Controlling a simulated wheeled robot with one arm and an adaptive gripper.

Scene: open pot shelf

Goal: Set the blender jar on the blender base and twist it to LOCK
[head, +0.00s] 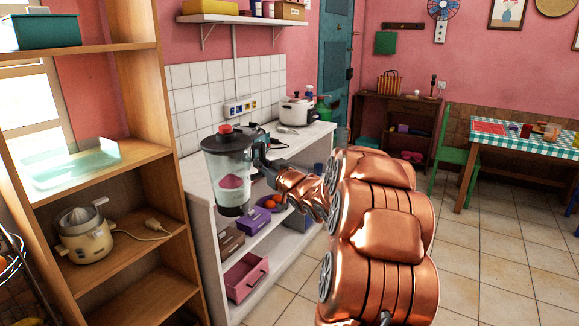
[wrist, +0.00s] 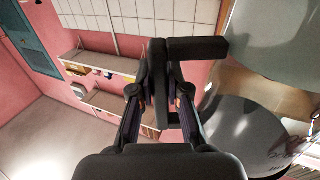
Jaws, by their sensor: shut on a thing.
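In the wrist view the black handle (wrist: 196,50) runs between the two fingers of my gripper (wrist: 160,92). The jar's dark round end (wrist: 248,138) shows at the right there. I cannot make out the blender base in either view; the jar hides part of the counter.
The white counter (head: 300,142) carries a rice cooker (head: 297,112) farther back. Below it are boxes, a pink drawer-like bin (head: 246,277) and oranges. A wooden shelf (head: 125,255) with a cream citrus juicer (head: 84,234) stands close at the left.

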